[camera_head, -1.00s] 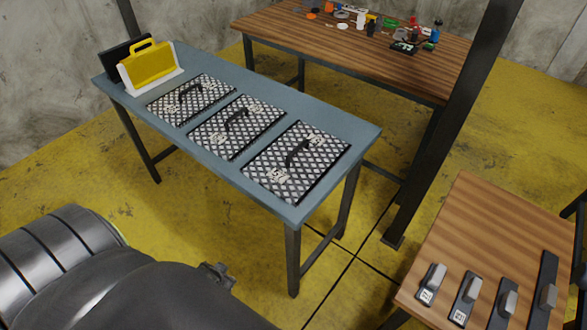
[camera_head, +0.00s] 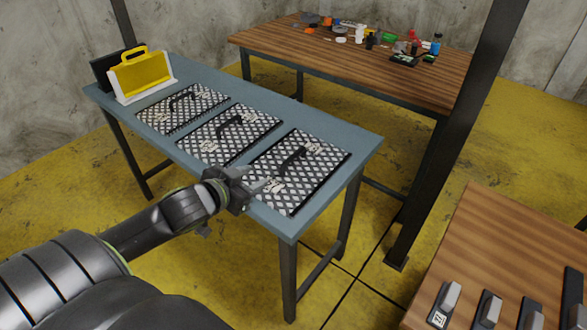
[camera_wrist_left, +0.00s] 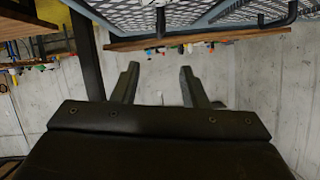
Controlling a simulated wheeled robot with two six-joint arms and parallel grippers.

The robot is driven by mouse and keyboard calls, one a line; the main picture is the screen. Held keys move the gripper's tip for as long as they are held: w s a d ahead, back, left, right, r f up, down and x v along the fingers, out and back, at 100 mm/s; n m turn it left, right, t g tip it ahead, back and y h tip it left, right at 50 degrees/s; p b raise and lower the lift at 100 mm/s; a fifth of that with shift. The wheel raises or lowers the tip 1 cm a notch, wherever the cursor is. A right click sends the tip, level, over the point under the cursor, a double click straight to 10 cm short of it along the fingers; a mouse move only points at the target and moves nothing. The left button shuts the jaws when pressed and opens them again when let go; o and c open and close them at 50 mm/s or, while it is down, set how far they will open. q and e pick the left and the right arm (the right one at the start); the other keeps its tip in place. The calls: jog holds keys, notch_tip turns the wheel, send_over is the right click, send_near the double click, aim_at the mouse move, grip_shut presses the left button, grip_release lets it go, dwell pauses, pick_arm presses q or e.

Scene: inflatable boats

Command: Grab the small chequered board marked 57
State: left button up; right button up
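Three chequered black-and-white boards with black handles lie in a row on a blue-grey table. The nearest board (camera_head: 318,165) is at the table's right end; its white label looks like 57, but is small and partly unclear. The middle board (camera_head: 232,132) and far board (camera_head: 182,108) lie to its left. My left gripper (camera_head: 254,179) is open and empty, at the near edge of the table beside the nearest board's left corner. Its spread fingers also show in the left wrist view (camera_wrist_left: 159,70), with a chequered board (camera_wrist_left: 165,14) at the top. My right gripper is out of view.
A yellow case (camera_head: 141,70) in a white holder stands at the blue-grey table's (camera_head: 325,122) far left end. A wooden table (camera_head: 330,65) behind holds several small items. A dark post (camera_head: 455,130) rises at right. Another wooden table (camera_head: 500,245) with handled blocks is at lower right.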

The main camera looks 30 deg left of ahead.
pick_arm(q)
jog(key=b, duration=0.2)
send_near(291, 157)
jog(key=x, duration=0.3)
jog(key=shift+w+d+f, duration=0.1)
jog(key=shift+w+f, duration=0.1)
jog(key=shift+x, duration=2.8)
jog(key=shift+c, duration=0.4)
grip_shut()
jog(key=shift+r, duration=0.1)
